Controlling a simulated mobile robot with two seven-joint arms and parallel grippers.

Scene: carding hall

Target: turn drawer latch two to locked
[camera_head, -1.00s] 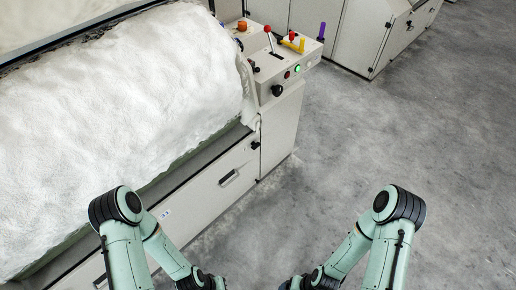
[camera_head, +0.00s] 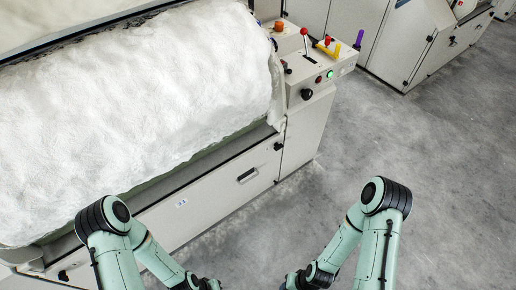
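The long pale drawer front (camera_head: 215,199) runs along the machine under the white fibre, with a dark recessed handle (camera_head: 247,175) and a small label (camera_head: 181,202). A small black latch (camera_head: 278,146) sits at its right end, and another black latch (camera_head: 63,276) sits near its left end. I cannot read a number or lock position on either. My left gripper (camera_head: 208,285) is at the bottom edge, in front of the drawer and apart from both latches. My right gripper (camera_head: 289,283) is over the floor at the bottom edge. Both grippers are mostly cut off by the frame.
A control panel (camera_head: 303,79) with a red-knobbed lever, buttons and a black knob (camera_head: 306,94) stands at the machine's right end. Another cabinet (camera_head: 400,40) stands at the back right. The grey floor (camera_head: 440,150) between is clear.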

